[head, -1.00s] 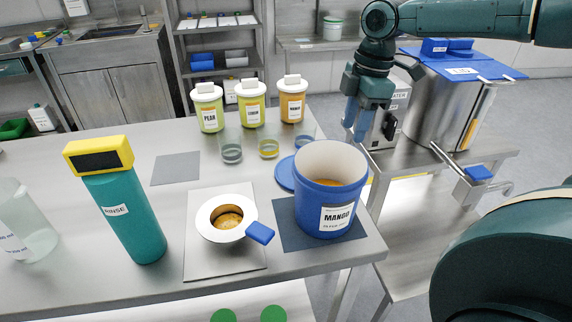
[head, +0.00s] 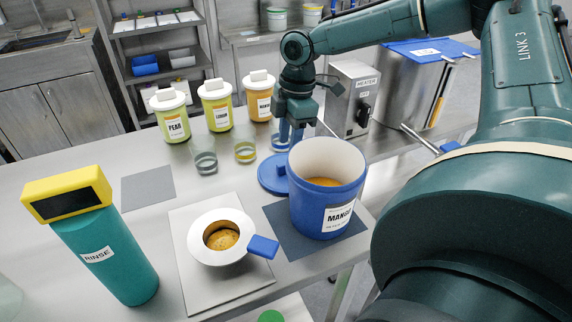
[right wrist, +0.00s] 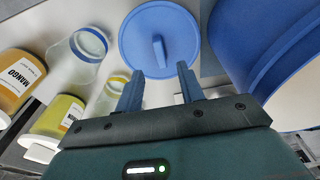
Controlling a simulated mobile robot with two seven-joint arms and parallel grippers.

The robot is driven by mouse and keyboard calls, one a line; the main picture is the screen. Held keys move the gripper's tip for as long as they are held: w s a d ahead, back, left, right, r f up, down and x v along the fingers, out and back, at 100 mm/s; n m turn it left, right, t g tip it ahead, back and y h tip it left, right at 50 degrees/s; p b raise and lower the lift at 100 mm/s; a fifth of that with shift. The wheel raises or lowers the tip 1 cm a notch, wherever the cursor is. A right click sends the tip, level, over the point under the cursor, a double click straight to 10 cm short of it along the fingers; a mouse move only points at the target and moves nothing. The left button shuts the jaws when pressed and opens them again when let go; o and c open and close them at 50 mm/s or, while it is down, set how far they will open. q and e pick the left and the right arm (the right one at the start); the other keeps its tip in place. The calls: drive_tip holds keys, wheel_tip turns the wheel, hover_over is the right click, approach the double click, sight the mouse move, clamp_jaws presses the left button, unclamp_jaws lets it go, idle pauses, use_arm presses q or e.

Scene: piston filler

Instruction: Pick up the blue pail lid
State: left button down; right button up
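The blue pail lid (head: 270,178) lies flat on the table, just behind and left of the blue mango pail (head: 318,208). The pail hides part of the lid in the head view. In the right wrist view the lid (right wrist: 178,28) shows as a round blue disc with an upright bar handle (right wrist: 159,50). My right gripper (head: 291,138) points down above and behind the lid. In the right wrist view its two blue fingers (right wrist: 160,83) are apart with nothing between them, and the handle is beyond their tips. My left gripper is not in view.
Glass beakers (head: 245,148) stand close to the lid and gripper. Behind are jars labelled pear (head: 172,118), lemon and mango. A white funnel cup (head: 205,247) with a blue handle and a teal rinse bottle (head: 105,250) stand in front. A heater (head: 352,95) is at the back.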

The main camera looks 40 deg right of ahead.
drive_tip(key=f, duration=0.5)
drive_tip(key=shift+a+f, duration=0.25)
drive_tip(key=shift+f, duration=0.15)
clamp_jaws()
